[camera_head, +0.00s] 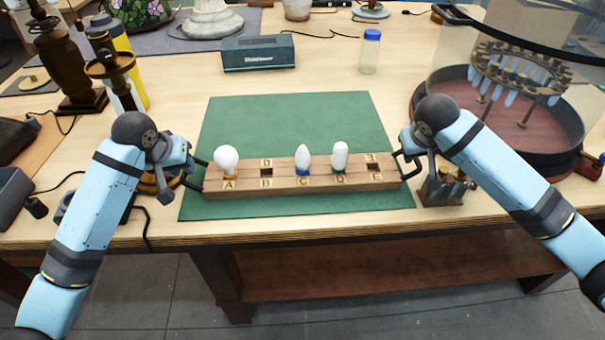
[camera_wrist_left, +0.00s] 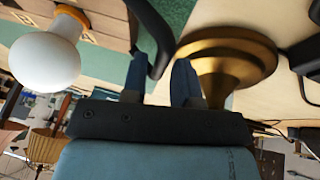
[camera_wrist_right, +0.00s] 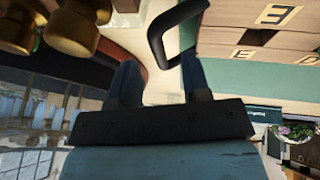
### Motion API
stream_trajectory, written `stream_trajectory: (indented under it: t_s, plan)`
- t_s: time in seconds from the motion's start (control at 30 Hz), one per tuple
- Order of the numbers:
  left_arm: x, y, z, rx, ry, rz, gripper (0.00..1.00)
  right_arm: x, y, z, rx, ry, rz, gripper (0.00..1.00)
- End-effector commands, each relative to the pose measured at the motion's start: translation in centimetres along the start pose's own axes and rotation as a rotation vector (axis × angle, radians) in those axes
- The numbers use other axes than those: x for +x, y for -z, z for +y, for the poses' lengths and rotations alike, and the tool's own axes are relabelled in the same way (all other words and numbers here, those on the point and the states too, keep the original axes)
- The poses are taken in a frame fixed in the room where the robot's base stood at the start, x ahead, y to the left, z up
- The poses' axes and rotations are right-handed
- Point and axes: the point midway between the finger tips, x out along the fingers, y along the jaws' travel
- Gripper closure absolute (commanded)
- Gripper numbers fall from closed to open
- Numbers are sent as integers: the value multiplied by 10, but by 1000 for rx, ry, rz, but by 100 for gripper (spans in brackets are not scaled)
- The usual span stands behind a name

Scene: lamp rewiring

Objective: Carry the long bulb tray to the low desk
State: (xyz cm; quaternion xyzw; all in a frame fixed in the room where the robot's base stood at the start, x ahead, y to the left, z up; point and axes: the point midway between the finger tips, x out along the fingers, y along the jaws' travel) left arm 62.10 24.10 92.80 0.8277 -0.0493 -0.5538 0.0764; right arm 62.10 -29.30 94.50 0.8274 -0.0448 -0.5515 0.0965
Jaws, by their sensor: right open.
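The long bulb tray (camera_head: 320,184) is a wooden bar lying on the green mat, with a black handle at each end. A round bulb (camera_head: 227,159) stands at A, a pointed bulb (camera_head: 303,158) at C and a rounded tube bulb (camera_head: 340,155) at D; holes B and E are empty. My left gripper (camera_head: 193,172) is at the left handle (camera_wrist_left: 152,35), its narrowed fingers on either side of the bar in the left wrist view. My right gripper (camera_head: 404,157) is open at the right handle (camera_wrist_right: 166,30), which reaches toward the gap between its fingers.
The green mat (camera_head: 290,118) has clear room behind the tray. A brass lamp base (camera_wrist_left: 225,60) stands beside my left gripper. Brass-topped parts (camera_head: 447,188) stand close to my right gripper. A dark box (camera_head: 258,53) and a blue-capped jar (camera_head: 370,50) stand behind.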

Motion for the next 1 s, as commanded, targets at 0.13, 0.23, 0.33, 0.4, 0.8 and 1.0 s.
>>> stream_trajectory:
  t_s: [0.13,0.23,0.33,0.4,0.8,1.0]
  plan:
    - [22,0,0,-2,1,0,73,23,0,0,0,-1,-1,56]
    - [32,0,0,-1,0,1,73,32,0,0,0,-1,1,56]
    - [38,0,0,0,1,0,73,38,0,0,1,-1,0,56]
    - [40,0,0,0,1,1,73,40,0,0,0,-1,1,56]
    - [40,0,0,0,0,1,100,41,0,0,0,0,1,86]
    - [40,0,0,0,0,1,100,40,0,0,0,0,1,100]
